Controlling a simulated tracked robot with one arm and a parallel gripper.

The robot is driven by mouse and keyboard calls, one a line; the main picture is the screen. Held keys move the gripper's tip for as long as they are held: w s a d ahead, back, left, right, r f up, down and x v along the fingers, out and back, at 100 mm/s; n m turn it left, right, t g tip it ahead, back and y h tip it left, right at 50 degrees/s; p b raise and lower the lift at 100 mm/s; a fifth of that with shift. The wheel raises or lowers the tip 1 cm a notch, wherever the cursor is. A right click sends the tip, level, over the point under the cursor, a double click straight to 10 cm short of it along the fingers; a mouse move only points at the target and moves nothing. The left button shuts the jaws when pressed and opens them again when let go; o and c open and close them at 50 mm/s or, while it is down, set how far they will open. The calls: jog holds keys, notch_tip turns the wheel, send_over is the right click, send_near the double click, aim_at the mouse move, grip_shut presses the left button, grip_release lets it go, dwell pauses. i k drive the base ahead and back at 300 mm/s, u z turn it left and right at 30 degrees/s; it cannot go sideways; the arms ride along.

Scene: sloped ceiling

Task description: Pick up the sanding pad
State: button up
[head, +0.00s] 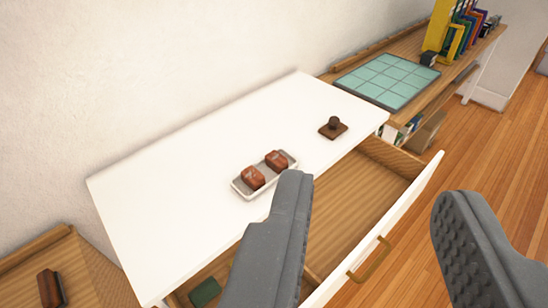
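I cannot tell for sure which thing is the sanding pad. A brown square pad with a round knob (333,127) lies on the white top (210,165) near its right end. Two red-brown blocks (253,178) (276,160) sit in a small white tray (240,189) at the front edge. A dark green flat piece (205,292) lies in the drawer at the lower left, partly visible. Another red-brown block with a dark underside (49,289) lies on a wooden surface at far left. My gripper (372,193) is open and empty, its fingers wide apart in front of the drawer.
An open wooden drawer (345,205) with a white front (400,215) and brass handle (371,262) juts out below the white top. A wooden desk behind right holds a teal gridded mat (388,80) and folders (455,30). A white wall stands behind.

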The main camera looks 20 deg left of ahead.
aim_at(334, 128)
jog(key=u, duration=0.05)
jog(key=k, duration=0.65)
jog(key=z, duration=0.7)
jog(key=i, duration=2.2)
jog(key=u, duration=0.7)
